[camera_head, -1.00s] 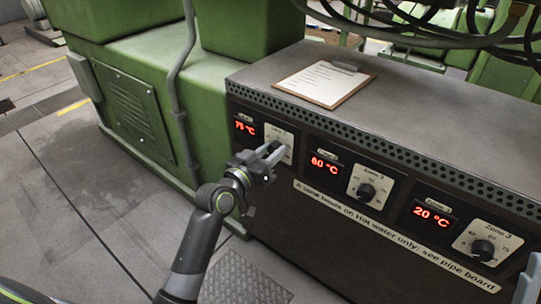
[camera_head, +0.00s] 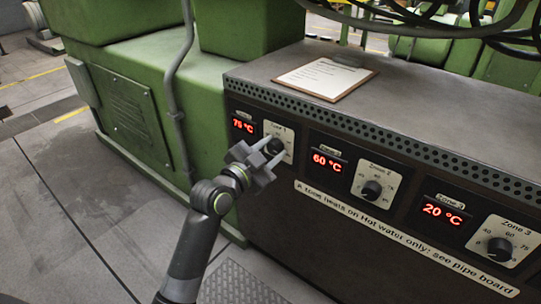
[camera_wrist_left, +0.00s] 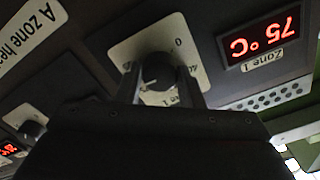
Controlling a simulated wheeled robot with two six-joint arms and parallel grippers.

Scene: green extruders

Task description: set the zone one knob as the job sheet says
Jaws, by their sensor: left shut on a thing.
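The zone one knob (camera_head: 276,147) is a dark round knob on a white dial plate at the left end of the control box. It shows larger in the left wrist view (camera_wrist_left: 158,71), upside down. My left gripper (camera_head: 271,152) is shut on this knob, one finger on each side. In the wrist view the gripper (camera_wrist_left: 163,88) partly hides the dial marks. The zone one display (camera_head: 243,125) reads 75 °C in red, also in the wrist view (camera_wrist_left: 265,40). The job sheet (camera_head: 326,76) lies on a clipboard on top of the box; its lines are too small to read. My right gripper is out of view.
Zone two's knob (camera_head: 371,189) and 60 °C display (camera_head: 329,161) sit to the right. Zone three's knob (camera_head: 499,248) and 20 °C display (camera_head: 443,212) are farther right. A label strip about hot water and a pipe board runs below. Hoses (camera_head: 440,28) hang above the box.

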